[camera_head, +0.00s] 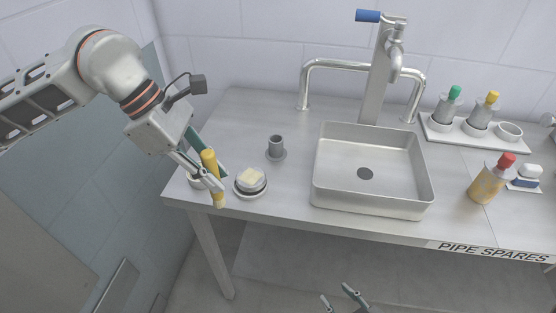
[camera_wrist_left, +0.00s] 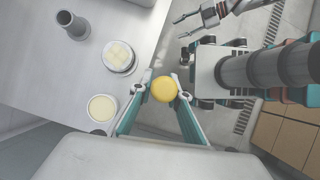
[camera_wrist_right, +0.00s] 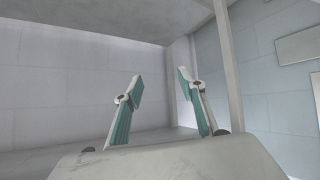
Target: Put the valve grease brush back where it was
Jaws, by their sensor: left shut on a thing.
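The yellow valve grease brush (camera_head: 211,166) is upright in my left gripper (camera_head: 216,182), near the left front corner of the worktop. My left gripper is shut on it. In the left wrist view I see the round yellow end of the brush (camera_wrist_left: 163,90) between the fingertips, out past the worktop edge. A grey hollow holder on a round foot (camera_head: 276,149) stands on the worktop, right of and behind the brush; it looks empty. My right gripper (camera_head: 345,300) is low in front of the worktop. In the right wrist view its fingers (camera_wrist_right: 158,92) are apart and empty.
A round dish with pale blocks (camera_head: 250,180) stands just right of the brush. A pale round pot (camera_wrist_left: 102,107) is close beside my left fingers. A sink (camera_head: 370,185), a red-capped bottle (camera_head: 487,182) and a tray of bottles (camera_head: 440,130) are to the right.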

